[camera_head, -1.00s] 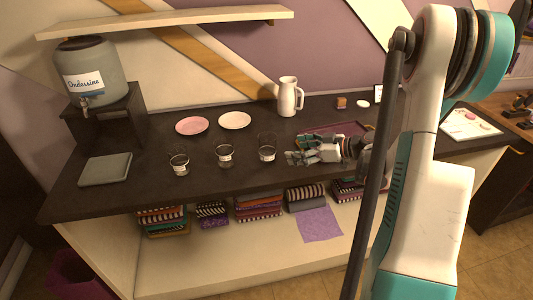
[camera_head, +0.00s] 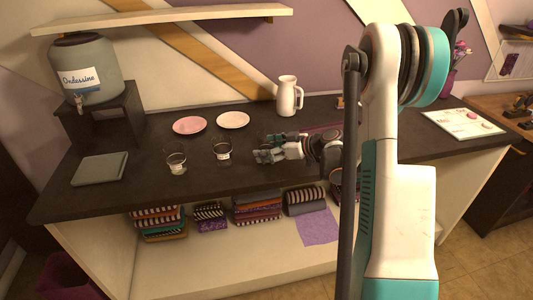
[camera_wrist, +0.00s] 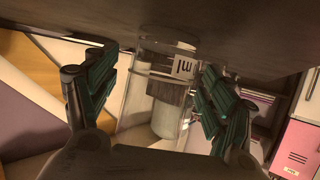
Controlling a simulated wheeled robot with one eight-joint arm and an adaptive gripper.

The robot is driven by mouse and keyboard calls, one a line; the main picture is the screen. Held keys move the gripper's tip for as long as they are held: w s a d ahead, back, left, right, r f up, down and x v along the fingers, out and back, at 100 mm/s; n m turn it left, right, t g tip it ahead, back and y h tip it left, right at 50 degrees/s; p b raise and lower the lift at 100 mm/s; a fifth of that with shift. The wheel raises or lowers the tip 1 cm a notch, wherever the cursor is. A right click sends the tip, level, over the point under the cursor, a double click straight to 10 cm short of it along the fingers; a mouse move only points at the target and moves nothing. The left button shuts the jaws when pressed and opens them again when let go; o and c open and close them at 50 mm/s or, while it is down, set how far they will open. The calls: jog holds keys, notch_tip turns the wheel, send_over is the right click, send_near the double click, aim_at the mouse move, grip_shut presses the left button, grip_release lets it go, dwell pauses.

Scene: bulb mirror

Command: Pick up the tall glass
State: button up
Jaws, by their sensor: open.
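The tall clear glass (camera_wrist: 150,75) with a small white label stands on the dark counter. In the wrist view, which looks upside down, it is between the two spread fingers of my gripper (camera_wrist: 160,68), with no clear contact on either side. In the head view my gripper (camera_head: 264,155) is low over the counter and largely hides this glass. My gripper is open. Two other clear glasses with labels, one in the middle (camera_head: 222,153) and one at the left (camera_head: 176,162), stand to the left of my gripper.
A white pitcher (camera_head: 287,96) stands behind my gripper. A pink plate (camera_head: 190,126) and a cream plate (camera_head: 233,120) lie at the back. A water dispenser (camera_head: 85,70) and a grey square slab (camera_head: 100,169) are at the left. Folded cloths (camera_head: 258,208) fill the shelf below.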

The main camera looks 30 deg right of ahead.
jog(key=shift+w+a+f, duration=0.1)
jog(key=shift+w+a, duration=0.05)
jog(key=shift+w, duration=0.05)
jog(key=c, duration=1.3)
